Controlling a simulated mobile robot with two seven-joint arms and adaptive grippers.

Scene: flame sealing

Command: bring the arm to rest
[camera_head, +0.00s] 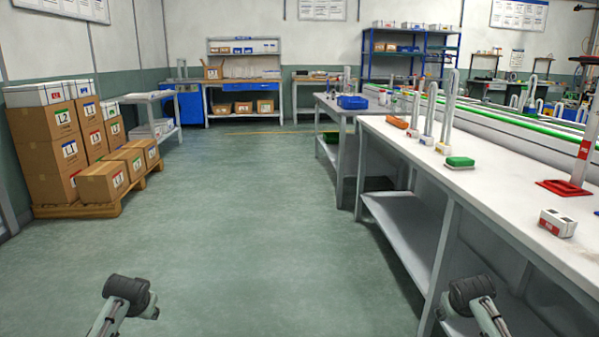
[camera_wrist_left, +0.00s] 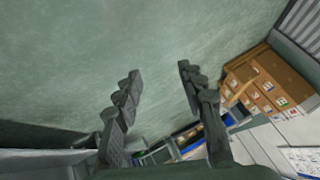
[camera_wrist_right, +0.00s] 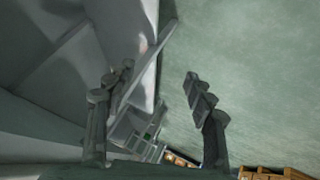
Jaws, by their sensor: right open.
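My left gripper (camera_wrist_left: 158,76) is open and empty in the left wrist view, its two dark fingers apart over bare floor. My right gripper (camera_wrist_right: 158,73) is open and empty in the right wrist view, its fingers apart beside the grey underframe of a bench. In the head view only dark links of my two arms show at the bottom edge, left and right. Both grippers are out of sight there.
A long white workbench (camera_head: 480,205) runs along the right, with a green block (camera_head: 460,162), a red-based stand (camera_head: 565,187) and a small white box (camera_head: 557,223) on it. Cartons (camera_head: 50,130) stand on a pallet at left. The green floor (camera_head: 240,220) between is clear.

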